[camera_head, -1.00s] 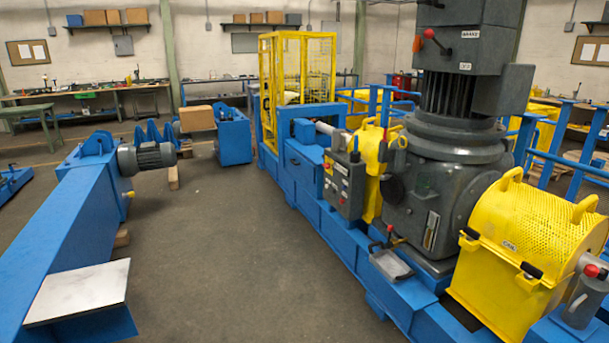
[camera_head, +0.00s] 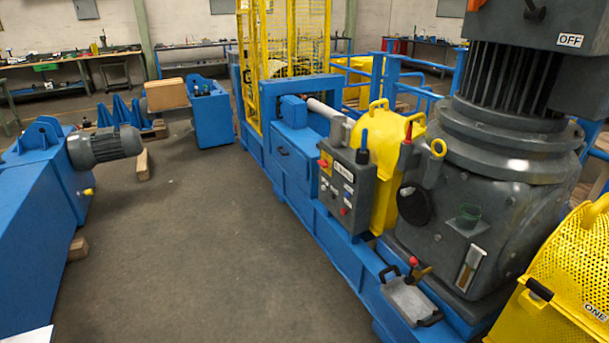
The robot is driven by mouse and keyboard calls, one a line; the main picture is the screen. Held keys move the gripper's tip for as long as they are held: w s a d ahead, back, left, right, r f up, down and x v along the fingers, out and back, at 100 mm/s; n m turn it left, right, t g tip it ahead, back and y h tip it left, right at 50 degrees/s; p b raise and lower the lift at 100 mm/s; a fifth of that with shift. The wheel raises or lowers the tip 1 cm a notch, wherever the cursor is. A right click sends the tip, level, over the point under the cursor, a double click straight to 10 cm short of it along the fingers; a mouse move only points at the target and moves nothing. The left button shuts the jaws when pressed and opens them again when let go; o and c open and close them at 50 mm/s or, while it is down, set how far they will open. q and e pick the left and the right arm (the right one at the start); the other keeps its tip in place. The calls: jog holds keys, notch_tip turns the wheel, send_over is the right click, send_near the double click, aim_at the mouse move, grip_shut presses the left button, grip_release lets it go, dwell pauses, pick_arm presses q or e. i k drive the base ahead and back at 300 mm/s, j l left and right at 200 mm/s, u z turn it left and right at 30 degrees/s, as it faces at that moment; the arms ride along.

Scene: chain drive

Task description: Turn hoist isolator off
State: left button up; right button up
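A grey control box (camera_head: 347,190) stands on the side of the blue machine frame, right of the middle. It has a red knob (camera_head: 323,163) on a yellow patch at its upper left, a white label too small to read, and several small buttons. A lever with a blue grip (camera_head: 363,146) stands upright at its upper right corner. I cannot tell which of these is the hoist isolator. A grey housing (camera_head: 585,75) at the top right carries an "OFF" label (camera_head: 570,40) and is cut by the picture edge. Neither of my grippers is in view.
A large grey gearbox (camera_head: 490,215) and a yellow perforated guard (camera_head: 560,290) fill the right side. A small grey tray-like part (camera_head: 410,298) sits on the blue frame. A blue beam with a motor (camera_head: 105,147) is at left. The grey floor (camera_head: 200,250) between is clear.

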aim_at(324, 164)
jog(key=i+j+z, duration=0.15)
jog(key=i, duration=0.6)
jog(key=i+j+z, duration=0.25)
jog(key=i+j, duration=0.3)
jog(key=i, duration=0.2)
jog(key=i+j+z, duration=0.3)
jog(key=i+j, duration=0.4)
jog(key=i+j+z, duration=0.25)
jog(key=i+j, duration=0.45)
jog(key=j, duration=0.15)
